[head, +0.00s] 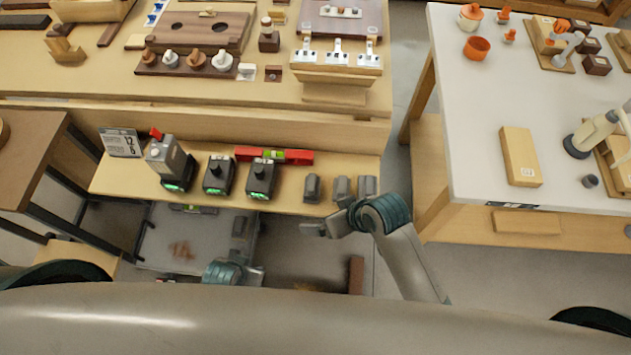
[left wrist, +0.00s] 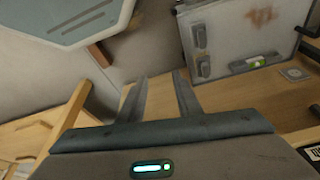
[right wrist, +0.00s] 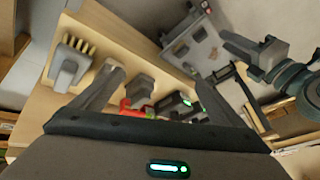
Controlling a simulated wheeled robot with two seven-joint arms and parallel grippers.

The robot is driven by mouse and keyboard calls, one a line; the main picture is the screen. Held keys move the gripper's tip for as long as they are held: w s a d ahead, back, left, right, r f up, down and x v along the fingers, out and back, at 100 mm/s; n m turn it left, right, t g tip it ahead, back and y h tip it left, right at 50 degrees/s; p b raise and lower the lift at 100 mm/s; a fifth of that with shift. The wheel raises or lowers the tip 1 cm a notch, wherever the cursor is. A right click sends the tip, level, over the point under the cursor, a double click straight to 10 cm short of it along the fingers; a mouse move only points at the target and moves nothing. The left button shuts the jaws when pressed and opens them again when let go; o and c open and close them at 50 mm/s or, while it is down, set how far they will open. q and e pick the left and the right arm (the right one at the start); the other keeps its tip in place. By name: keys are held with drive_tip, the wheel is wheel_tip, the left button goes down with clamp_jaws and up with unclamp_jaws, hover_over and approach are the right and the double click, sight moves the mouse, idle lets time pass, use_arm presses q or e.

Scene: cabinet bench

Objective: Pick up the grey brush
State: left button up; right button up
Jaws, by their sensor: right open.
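The grey brush (right wrist: 68,66), with pale yellow bristles, shows at the left of the right wrist view. It lies on the wooden shelf, just outside my right gripper's left finger. In the head view the brush (head: 367,186) appears to be the rightmost of three grey pieces at the shelf's right end. My right gripper (head: 326,217) is open and empty, just in front of these pieces; its fingers also show in the right wrist view (right wrist: 158,76). My left gripper (left wrist: 160,78) is open and empty, low at the front; it is partly hidden in the head view (head: 256,274).
Two other grey pieces (head: 312,188) (head: 342,187) sit left of the brush. Black devices with green lights (head: 219,176) and a red level (head: 273,156) share the shelf. A grey panel (head: 190,240) lies below. A white table (head: 470,120) stands right, across a gap.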

sight(370, 186)
drive_tip(key=w+a+r+n+g+h+p, duration=0.1)
drive_tip(key=w+a+r+n+g+h, duration=0.1)
drive_tip(key=a+r+n+g, duration=0.5)
use_arm(q)
drive_tip(key=s+a+f+g, duration=0.1)
drive_tip(key=s+a+f, duration=0.1)
drive_tip(key=s+f, duration=0.8)
drive_tip(key=s+a+f+g+p, duration=0.1)
drive_tip(key=s+a+f, duration=0.1)
drive_tip(key=s+f, duration=0.9)
drive_tip(key=shift+s+a+f+g+y, duration=0.2)
drive_tip(key=shift+s+a+g+y, duration=0.1)
drive_tip(key=shift+s, duration=0.15)
use_arm(e)
drive_tip(key=w+d+r+n+t+h, duration=0.3)
drive_tip(key=w+d+r+n+h, duration=0.1)
drive_tip(key=w+d+h, duration=0.3)
drive_tip(key=w+d, duration=0.2)
drive_tip(key=d, duration=0.2)
drive_tip(key=shift+w+r+t+h, duration=0.2)
drive_tip(key=shift+r+t+h, duration=0.1)
drive_tip(key=shift+t, duration=0.1)
